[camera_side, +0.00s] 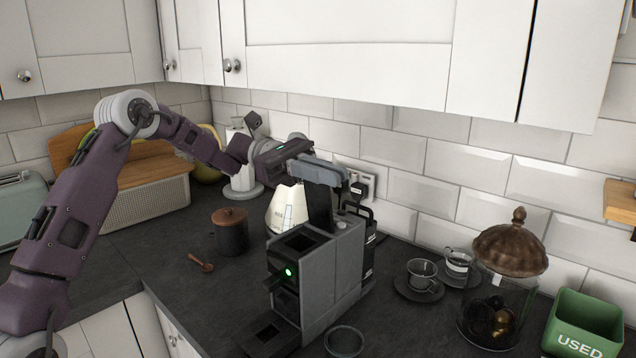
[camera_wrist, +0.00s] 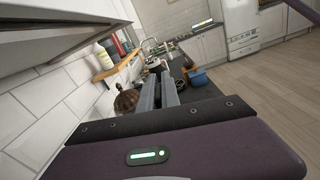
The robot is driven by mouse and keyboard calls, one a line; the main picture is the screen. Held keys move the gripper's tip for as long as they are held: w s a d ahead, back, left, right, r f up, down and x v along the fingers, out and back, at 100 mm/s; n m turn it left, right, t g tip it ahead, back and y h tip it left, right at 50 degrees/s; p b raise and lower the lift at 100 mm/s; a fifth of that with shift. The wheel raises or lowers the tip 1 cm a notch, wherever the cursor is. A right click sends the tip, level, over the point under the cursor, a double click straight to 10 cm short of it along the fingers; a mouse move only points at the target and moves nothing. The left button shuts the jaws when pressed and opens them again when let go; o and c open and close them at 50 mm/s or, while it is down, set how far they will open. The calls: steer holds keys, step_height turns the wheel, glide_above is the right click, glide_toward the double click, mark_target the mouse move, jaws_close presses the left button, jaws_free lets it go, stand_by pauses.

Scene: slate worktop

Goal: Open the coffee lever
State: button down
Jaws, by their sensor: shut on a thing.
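The grey coffee machine (camera_side: 338,262) stands on the dark worktop with a green light lit on its front. Its coffee lever (camera_side: 320,208) is a dark flat piece that stands raised, close to upright, above the machine's top. My gripper (camera_side: 342,178) is at the lever's upper end and shut on it. The fingers partly hide that end. In the wrist view my gripper (camera_wrist: 161,78) shows as two grey fingers close together, pointing away. The lever between them cannot be made out there.
Glass cups (camera_side: 421,275) on saucers, a glass jar with a brown lid (camera_side: 510,250) and a green "USED" bin (camera_side: 583,325) stand right of the machine. A dark canister (camera_side: 231,238), a wooden spoon (camera_side: 201,263) and a white kettle (camera_side: 288,208) are left. White cupboards (camera_side: 350,60) hang above.

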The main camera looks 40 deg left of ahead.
steer(key=shift+w, duration=1)
steer(key=c, duration=1.6)
jaws_free()
steer(key=shift+o, duration=0.2)
steer(key=a, duration=0.7)
steer(key=shift+a, duration=0.1)
